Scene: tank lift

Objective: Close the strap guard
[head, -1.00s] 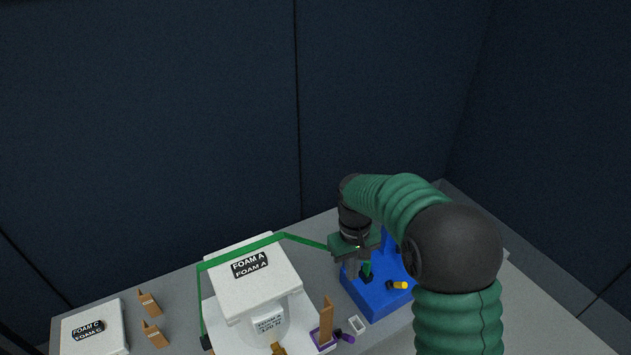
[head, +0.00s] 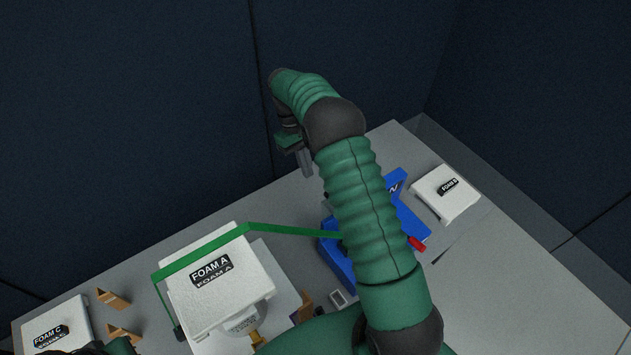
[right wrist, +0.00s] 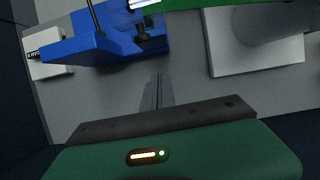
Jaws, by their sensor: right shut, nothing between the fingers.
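The strap guard seems to be part of the blue fixture (head: 333,262), but I cannot pick out the guard or tell its position. My right arm covers much of the fixture's middle in the head view. The fixture also shows at upper left in the right wrist view (right wrist: 90,42), with a dark knob. A green strap (head: 285,230) runs from over the FOAM A block (head: 215,315) to the fixture. My right gripper (head: 308,165) is shut and empty, behind the fixture and apart from it; its fingers also show in the right wrist view (right wrist: 158,92). My left gripper is not visible.
A red handle (head: 417,244) sticks out at the fixture's right. The FOAM B block (head: 440,195) lies to the right. The FOAM C block (head: 52,325) and brown brackets (head: 113,299) are at left. The back of the grey table (head: 225,195) is clear.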

